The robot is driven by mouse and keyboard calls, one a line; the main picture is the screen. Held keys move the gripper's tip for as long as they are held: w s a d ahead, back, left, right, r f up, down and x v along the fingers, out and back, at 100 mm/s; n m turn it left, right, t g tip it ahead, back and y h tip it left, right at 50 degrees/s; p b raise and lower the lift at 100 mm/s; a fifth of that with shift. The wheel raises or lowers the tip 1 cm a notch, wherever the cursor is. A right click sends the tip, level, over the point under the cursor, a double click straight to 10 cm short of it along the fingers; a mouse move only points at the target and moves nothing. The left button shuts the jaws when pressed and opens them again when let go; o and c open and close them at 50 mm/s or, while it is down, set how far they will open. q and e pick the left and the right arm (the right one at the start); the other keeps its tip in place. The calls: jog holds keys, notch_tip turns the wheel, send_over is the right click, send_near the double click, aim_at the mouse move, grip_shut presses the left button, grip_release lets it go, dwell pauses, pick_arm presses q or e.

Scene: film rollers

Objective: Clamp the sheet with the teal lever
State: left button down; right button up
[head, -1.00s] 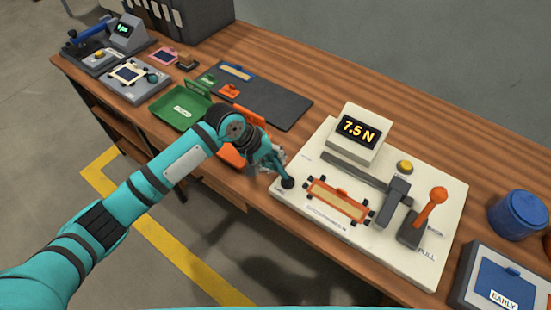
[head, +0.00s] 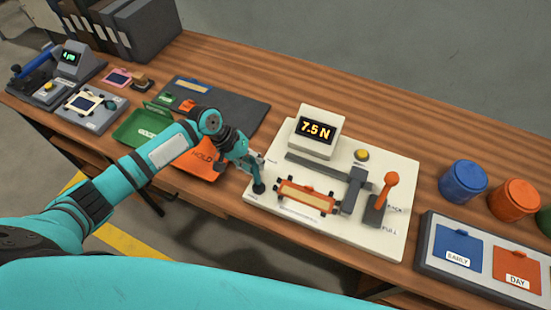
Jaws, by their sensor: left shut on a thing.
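A pale test board (head: 385,243) lies near the front edge of the bench. On it, a tan sheet (head: 306,196) lies in an orange frame with dark corner pieces. My left gripper (head: 253,177) is at the board's left end, shut on the teal lever. The lever's dark rounded end (head: 258,188) shows just below the fingers; the rest is hidden by the gripper. I cannot tell whether the sheet is clamped. My right gripper is not in view.
A display (head: 317,129) on the board reads 7.5 N. An orange-knobbed handle (head: 386,190) marked PULL stands right of the sheet. A green tray (head: 137,135) and an orange tray (head: 196,163) are left of the board. Blue (head: 463,181) and orange (head: 513,200) canisters stand at right.

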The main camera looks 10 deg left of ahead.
pick_arm(q)
jog(key=shift+w+d+r+m+g, duration=0.35)
jog(key=shift+w+d+m+g, duration=0.15)
jog(key=shift+m, duration=0.4)
jog(key=shift+w+d+m+g+b, duration=0.1)
jog(key=shift+d+m+g+b, duration=0.2)
jog(key=shift+m, duration=0.25)
jog(key=shift+d+m+g+b, duration=0.2)
jog(key=shift+m+b, duration=0.1)
jog(key=shift+m, duration=0.25)
jog(key=shift+d+m+g, duration=0.35)
jog(key=shift+m+g, duration=0.05)
jog(key=shift+m, duration=0.4)
jog(key=shift+d+m+b, duration=0.15)
jog(key=shift+m+b, duration=0.15)
jog(key=shift+m, duration=0.1)
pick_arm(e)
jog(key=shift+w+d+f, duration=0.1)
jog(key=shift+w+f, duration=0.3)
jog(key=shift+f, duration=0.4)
pick_arm(q)
jog(key=shift+g, duration=0.3)
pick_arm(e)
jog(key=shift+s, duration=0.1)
pick_arm(q)
jog(key=c, duration=1.1)
grip_release()
jog(key=shift+s, duration=0.2)
jog(key=shift+o, duration=0.2)
jog(key=shift+f, duration=0.15)
